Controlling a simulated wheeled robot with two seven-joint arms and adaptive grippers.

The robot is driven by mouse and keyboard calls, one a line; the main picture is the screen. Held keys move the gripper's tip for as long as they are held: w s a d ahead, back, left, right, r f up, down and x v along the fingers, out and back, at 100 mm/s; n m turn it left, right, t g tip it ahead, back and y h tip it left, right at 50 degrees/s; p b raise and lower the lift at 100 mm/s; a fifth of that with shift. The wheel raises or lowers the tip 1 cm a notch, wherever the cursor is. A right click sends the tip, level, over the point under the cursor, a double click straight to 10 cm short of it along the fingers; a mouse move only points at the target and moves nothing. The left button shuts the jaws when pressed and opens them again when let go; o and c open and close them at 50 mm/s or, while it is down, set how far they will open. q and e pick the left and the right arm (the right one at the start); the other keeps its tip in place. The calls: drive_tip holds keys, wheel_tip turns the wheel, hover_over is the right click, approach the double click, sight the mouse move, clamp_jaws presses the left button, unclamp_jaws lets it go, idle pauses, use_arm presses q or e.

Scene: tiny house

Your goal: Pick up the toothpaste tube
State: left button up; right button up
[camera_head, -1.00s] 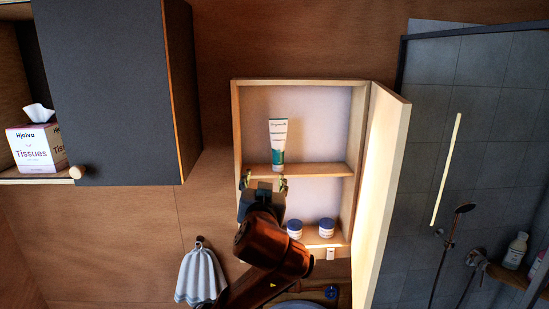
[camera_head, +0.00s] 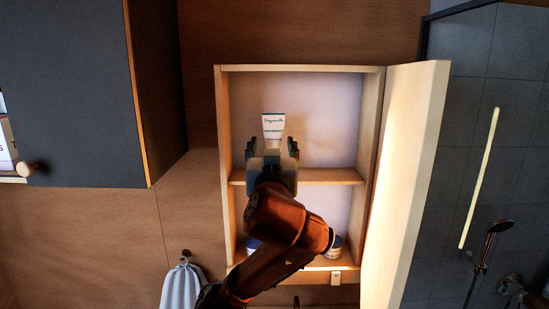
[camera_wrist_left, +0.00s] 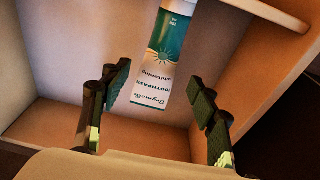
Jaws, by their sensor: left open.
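The toothpaste tube (camera_head: 274,125), white with a green part, stands upright on the upper shelf of the open wall cabinet. In the head view only its white top shows; my gripper hides the lower part. My left gripper (camera_head: 272,146) is open in front of the tube, its fingers to either side of it in this view. In the left wrist view the tube (camera_wrist_left: 163,55) appears beyond and between the open fingertips (camera_wrist_left: 160,88), with a gap on each side. My right gripper is not in view.
The cabinet's side walls (camera_head: 224,120) and middle shelf (camera_head: 325,176) bound the space around my gripper. Its door (camera_head: 405,180) stands open on the right. Jars (camera_head: 334,247) sit on the lower shelf, partly hidden by my arm. A dark cupboard (camera_head: 75,95) is at left.

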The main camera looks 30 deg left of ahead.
sight(273, 141)
use_arm(q)
drive_tip(key=x, duration=0.3)
drive_tip(key=shift+w+a, duration=0.15)
drive_tip(key=shift+w, duration=0.3)
drive_tip(key=c, duration=1.2)
drive_tip(key=shift+c, duration=0.8)
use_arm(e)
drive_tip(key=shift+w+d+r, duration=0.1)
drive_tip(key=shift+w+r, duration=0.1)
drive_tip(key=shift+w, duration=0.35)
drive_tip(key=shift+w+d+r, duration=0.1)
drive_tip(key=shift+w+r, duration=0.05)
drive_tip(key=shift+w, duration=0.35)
use_arm(q)
drive_tip(key=shift+r, duration=0.1)
